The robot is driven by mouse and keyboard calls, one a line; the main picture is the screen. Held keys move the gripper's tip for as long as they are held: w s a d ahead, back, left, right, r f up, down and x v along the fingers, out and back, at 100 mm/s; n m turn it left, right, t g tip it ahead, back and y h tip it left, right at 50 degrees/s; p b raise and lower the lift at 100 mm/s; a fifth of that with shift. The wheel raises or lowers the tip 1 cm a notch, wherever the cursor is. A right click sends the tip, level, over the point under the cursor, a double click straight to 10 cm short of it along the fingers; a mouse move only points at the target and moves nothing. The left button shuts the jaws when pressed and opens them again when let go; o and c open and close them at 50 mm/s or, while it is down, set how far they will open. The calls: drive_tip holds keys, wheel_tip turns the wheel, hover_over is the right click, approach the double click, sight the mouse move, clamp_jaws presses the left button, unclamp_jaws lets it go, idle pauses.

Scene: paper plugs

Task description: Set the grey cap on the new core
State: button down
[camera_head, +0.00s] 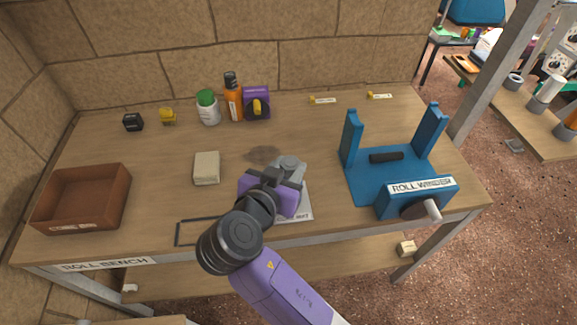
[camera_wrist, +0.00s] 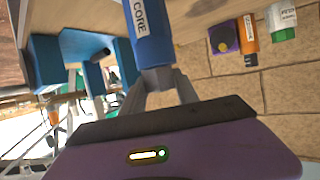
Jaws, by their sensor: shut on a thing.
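My gripper (camera_wrist: 158,84) is shut at the upper end of a blue core (camera_wrist: 148,32) marked CORE. The wrist view looks nearly upside down, so the core hangs from the bench top in it. A dark grey piece (camera_wrist: 157,73), seemingly the grey cap, lies between the fingertips at the core's end. I cannot tell whether it touches the core or is apart. In the head view my gripper (camera_head: 290,166) points down over a pale labelled plate (camera_head: 303,214), and my wrist hides the core.
The blue roll winder (camera_head: 362,188) stands to the right with two uprights. A brown tray (camera_head: 122,195) is at the left, and a beige block (camera_head: 206,168) is nearer. A white bottle (camera_head: 209,112), orange bottle (camera_head: 233,100) and purple box (camera_head: 262,94) stand by the wall.

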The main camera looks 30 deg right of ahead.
drive_tip(key=shift+f, duration=0.2)
drive_tip(key=c, duration=0.9)
unclamp_jaws()
drive_tip(key=shift+r, duration=0.15)
drive_tip(key=shift+r, duration=0.25)
drive_tip(key=shift+s+a+r+p, duration=0.15)
drive_tip(key=shift+a+r+p, duration=0.05)
drive_tip(key=shift+p, duration=0.1)
drive_tip(key=b+v, duration=0.1)
drive_tip(key=v, duration=1)
drive_tip(key=shift+s+a, duration=0.15)
drive_tip(key=shift+s, duration=0.05)
